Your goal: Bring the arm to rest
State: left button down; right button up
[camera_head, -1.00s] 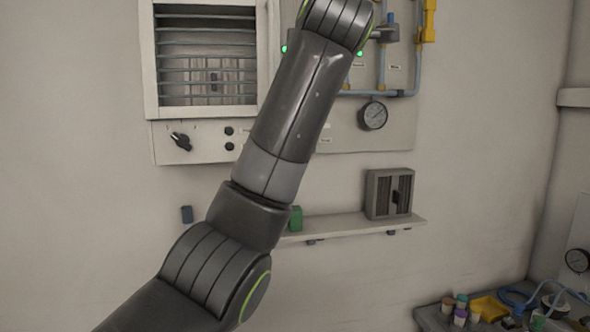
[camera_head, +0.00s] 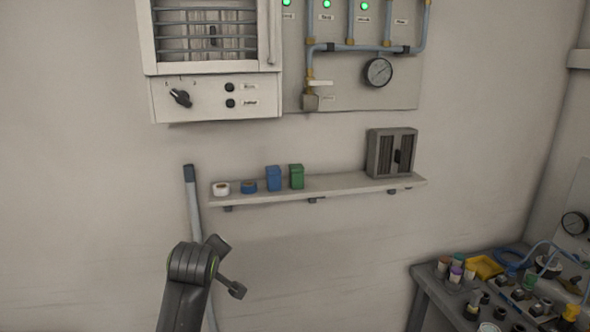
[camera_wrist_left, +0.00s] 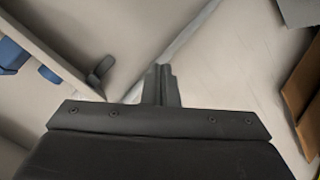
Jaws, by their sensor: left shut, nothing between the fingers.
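My left arm (camera_head: 186,290) is folded low at the bottom left of the head view, in front of the wall. Small dark parts stick out to the right of its upper joint; I cannot tell whether they are the gripper. In the left wrist view my left gripper (camera_wrist_left: 162,82) has its fingers together with nothing between them. It is apart from the shelf and the pale wall. My right arm and gripper are in neither view.
A wall shelf (camera_head: 330,188) holds a white roll, a blue roll, a blue box (camera_head: 273,179), a green box (camera_head: 296,176) and a grey unit (camera_head: 391,153). A cluttered bench (camera_head: 440,298) stands lower right.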

pick_arm(q)
jog(key=s+a+f+m+g, duration=0.2)
jog(key=s+a+f, duration=0.2)
jog(key=s+f, duration=0.55)
jog(key=s+a+f+m+g, duration=0.1)
jog(key=s+a+f+m, duration=0.3)
jog(key=s+f, duration=0.55)
jog(key=s+a+f+m+g, duration=0.2)
jog(key=s, duration=1)
jog(key=s+a+f+m+g, duration=0.2)
jog(key=s, duration=1)
notch_tip(320, 180, down, 27)
jog(key=a+g+b, duration=0.1)
jog(key=b, duration=0.1)
jog(key=shift+g, duration=0.4)
jog(key=s+f, duration=0.2)
jog(key=f, duration=0.1)
jog(key=s+f, duration=0.2)
jog(key=f, duration=0.2)
jog(key=s+f, duration=0.3)
jog(key=shift+d+f, duration=0.15)
jog(key=s+d+f+b, duration=0.1)
jog(key=s+f, duration=0.5)
jog(key=s, duration=0.3)
jog(key=shift+f+g+h, duration=0.3)
jog(key=shift+f, duration=0.1)
